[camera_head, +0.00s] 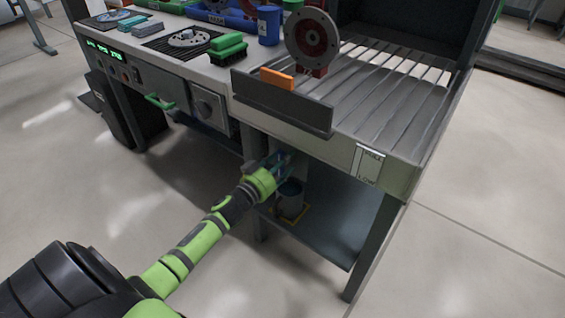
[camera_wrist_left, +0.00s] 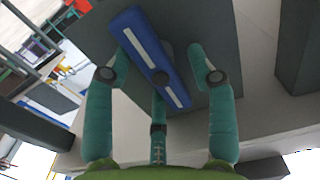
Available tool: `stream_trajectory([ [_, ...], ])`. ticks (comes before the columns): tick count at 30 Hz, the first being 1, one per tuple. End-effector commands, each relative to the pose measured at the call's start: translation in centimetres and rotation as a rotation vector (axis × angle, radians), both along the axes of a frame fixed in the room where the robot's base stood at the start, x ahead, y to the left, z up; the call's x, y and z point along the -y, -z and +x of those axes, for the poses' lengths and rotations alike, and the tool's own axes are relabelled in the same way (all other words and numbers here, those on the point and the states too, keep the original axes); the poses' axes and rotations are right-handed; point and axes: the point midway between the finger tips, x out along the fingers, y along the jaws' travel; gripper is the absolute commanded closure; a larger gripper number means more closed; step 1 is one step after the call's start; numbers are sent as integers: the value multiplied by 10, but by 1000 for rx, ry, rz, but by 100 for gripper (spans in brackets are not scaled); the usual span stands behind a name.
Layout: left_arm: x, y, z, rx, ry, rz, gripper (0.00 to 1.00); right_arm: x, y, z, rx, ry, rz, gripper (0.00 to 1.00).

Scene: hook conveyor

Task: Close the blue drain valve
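The blue drain valve (camera_wrist_left: 148,48) is a flat blue bar handle with white stripes and a dark round hub. In the left wrist view it lies diagonally, upper left to lower right, in front of a grey plate. My left gripper (camera_head: 277,161) reaches under the workbench in the head view, where the valve is hard to make out. In the wrist view its teal fingers (camera_wrist_left: 160,66) are spread, with the handle between them. The left fingertip overlaps the handle's edge; I cannot tell whether it touches. My right gripper is in neither view.
A grey bucket (camera_head: 290,198) stands on the lower shelf (camera_head: 325,233), just below my gripper. The bench leg (camera_head: 372,248) is to the right. Above are a slatted roller surface (camera_head: 395,90) and a dark ledge with an orange block (camera_head: 277,78). The floor in front is clear.

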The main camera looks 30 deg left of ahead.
Motion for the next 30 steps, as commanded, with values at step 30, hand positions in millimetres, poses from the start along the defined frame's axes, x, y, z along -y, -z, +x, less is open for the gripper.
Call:
stream_trajectory([
  [30,4,2,0,31,0,382,100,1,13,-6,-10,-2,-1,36],
])
